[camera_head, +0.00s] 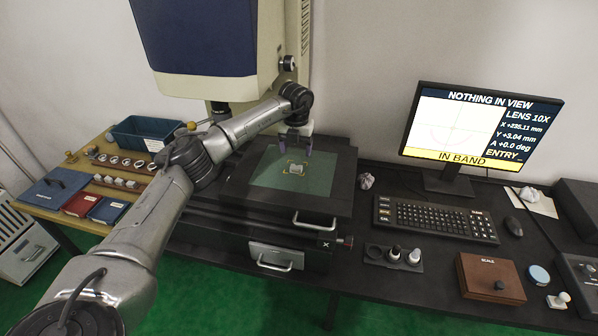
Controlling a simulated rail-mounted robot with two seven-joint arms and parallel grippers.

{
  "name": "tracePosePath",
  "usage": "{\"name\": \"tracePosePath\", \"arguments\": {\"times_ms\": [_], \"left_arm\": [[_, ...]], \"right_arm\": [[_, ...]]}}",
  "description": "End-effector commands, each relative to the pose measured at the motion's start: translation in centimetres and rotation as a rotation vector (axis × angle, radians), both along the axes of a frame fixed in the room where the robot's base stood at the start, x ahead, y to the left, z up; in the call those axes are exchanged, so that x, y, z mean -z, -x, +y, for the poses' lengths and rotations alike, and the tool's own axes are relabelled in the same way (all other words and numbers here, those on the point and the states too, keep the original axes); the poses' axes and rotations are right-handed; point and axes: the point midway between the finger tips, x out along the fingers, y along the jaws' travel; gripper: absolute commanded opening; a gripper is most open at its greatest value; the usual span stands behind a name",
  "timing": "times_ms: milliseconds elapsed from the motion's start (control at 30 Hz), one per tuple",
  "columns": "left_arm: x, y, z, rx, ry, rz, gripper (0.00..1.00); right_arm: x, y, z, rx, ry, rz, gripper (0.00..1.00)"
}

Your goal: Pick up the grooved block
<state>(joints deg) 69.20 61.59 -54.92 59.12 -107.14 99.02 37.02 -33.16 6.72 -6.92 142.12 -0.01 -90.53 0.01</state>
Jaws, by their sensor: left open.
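A small light-grey block (296,169) sits on the green-grey stage plate (322,168), between yellow corner marks. It is too small for me to make out a groove. My left gripper (295,147) is over the stage, behind and above the block as seen from the head. Its fingers are apart, and nothing shows between them. The block is in plain view and looks clear of the fingers. My right gripper is not in view.
The measuring machine's head (205,50) hangs over the back of the stage. A wooden side table at left holds a blue bin (148,133), rings and a row of small grey blocks (118,182). A monitor (480,125), keyboard (435,218) and wooden box (490,277) stand right.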

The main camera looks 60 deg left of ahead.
Motion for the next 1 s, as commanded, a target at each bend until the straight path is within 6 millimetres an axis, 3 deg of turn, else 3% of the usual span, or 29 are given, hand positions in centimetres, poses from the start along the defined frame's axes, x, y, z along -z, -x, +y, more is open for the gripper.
{"name": "tracePosePath", "arguments": {"times_ms": [133,467,800,1000], "left_arm": [[2.0,0.0,0.0,0.001,0.001,0.001,0.70],[3.3,0.0,0.0,0.002,0.001,-0.001,0.70],[7.3,0.1,0.5,0.003,0.002,0.001,0.70],[8.0,0.0,0.5,0.002,0.001,-0.003,0.70]], "right_arm": [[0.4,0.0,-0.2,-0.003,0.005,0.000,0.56],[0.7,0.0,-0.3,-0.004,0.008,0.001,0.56],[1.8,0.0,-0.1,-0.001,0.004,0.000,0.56],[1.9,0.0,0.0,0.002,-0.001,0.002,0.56]]}}
